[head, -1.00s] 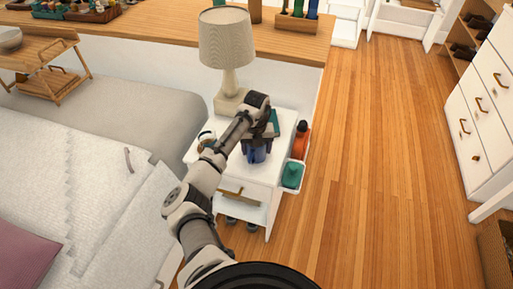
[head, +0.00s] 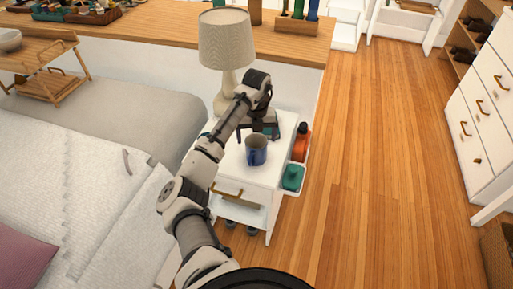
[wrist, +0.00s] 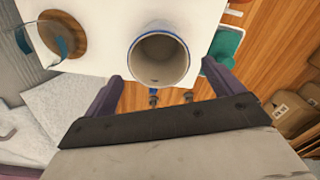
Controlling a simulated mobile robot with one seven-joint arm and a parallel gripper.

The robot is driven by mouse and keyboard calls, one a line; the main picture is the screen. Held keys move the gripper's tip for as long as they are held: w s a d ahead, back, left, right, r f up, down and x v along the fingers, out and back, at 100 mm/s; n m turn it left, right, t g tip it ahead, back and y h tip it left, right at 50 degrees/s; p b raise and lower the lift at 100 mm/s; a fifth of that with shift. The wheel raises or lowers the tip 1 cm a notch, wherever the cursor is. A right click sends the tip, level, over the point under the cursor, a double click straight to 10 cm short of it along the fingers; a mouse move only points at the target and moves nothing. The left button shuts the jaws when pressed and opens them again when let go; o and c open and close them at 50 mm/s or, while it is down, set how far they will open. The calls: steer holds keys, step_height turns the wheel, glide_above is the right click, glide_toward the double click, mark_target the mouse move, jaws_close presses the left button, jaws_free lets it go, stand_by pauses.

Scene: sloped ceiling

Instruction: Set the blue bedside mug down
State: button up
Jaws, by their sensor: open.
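The blue mug (head: 257,152) stands upright on the white nightstand (head: 238,174), near its front right. In the wrist view I look down into the mug's pale, empty inside (wrist: 160,58), with a blue rim edge. My gripper (head: 258,136) is open and just behind the mug in the head view. In the wrist view my gripper's (wrist: 163,78) two dark fingers are spread wide on either side of the mug's near edge, with gaps to it. Nothing is held.
A lamp (head: 226,42) stands at the nightstand's back. A glass (wrist: 38,42) and round wooden piece (wrist: 66,34) lie left in the wrist view. An orange bottle (head: 301,142) and teal item (head: 292,178) sit in a side holder. The bed (head: 75,190) is left; open floor right.

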steer(key=shift+r+b, duration=0.3)
steer(key=shift+r, duration=2.1)
